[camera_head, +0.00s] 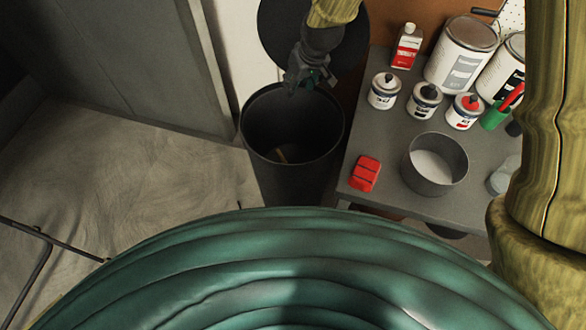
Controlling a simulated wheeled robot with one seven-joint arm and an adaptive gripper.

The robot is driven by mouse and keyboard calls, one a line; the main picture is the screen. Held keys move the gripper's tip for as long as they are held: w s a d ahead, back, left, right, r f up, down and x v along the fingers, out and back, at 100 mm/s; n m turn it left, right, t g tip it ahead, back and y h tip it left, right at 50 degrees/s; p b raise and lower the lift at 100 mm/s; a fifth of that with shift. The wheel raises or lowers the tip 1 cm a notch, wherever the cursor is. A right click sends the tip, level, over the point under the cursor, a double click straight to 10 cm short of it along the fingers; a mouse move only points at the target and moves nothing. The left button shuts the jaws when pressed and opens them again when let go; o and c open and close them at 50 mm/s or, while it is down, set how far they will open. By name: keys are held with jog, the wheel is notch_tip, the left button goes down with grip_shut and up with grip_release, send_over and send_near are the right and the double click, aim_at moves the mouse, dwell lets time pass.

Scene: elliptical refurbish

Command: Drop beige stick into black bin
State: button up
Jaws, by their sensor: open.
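The black bin (292,184) stands on the floor left of the table, with its mouth open to the camera. A thin beige stick (281,155) shows inside the bin, low against the dark interior; most of it is hard to make out in shadow. My gripper (302,88) is above the back rim of the bin, pointing down. It is open and nothing shows between its fingers. The stick lies apart from the gripper, below it.
A grey table (385,148) right of the bin bears a red block (365,173), a round metal pot (434,165), several small paint cans, a red and white bottle (406,46) and large cans (461,55). A black round lid (345,50) is behind the gripper. Floor at left is mostly clear.

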jog(key=v, duration=0.8)
jog(key=shift+s+r, duration=0.1)
jog(key=shift+r, duration=0.1)
